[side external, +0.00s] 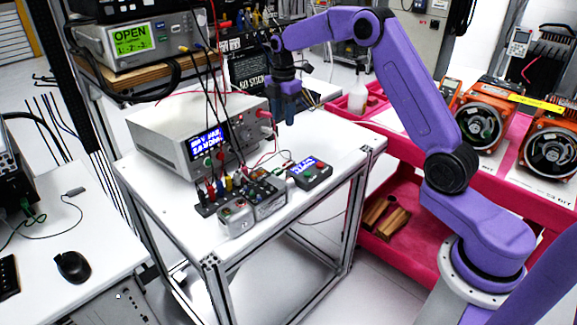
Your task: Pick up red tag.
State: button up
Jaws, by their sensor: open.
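I cannot make out a red tag for certain; among the cables and plugs on the white table (345,147) there are only small red spots. My purple arm reaches over the table's back edge from the right, and my gripper (289,115) points down beside the right end of the white bench instrument (165,150). The gripper is small in this view; it is open and nothing shows between its fingers.
Red and black cables hang in front of the instrument. A row of colored plugs (235,183), a grey box (237,217) and a small dark meter (309,173) stand near the front. Pink shelving with orange motors (483,125) is at right. The table's right corner is clear.

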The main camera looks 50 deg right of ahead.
jog(key=d, duration=0.3)
send_over(288, 164)
notch_tip(288, 164, down, 13)
jog(key=shift+a+r, duration=0.1)
jog(key=shift+w+f, duration=0.15)
jog(key=shift+f, duration=2.6)
grip_shut()
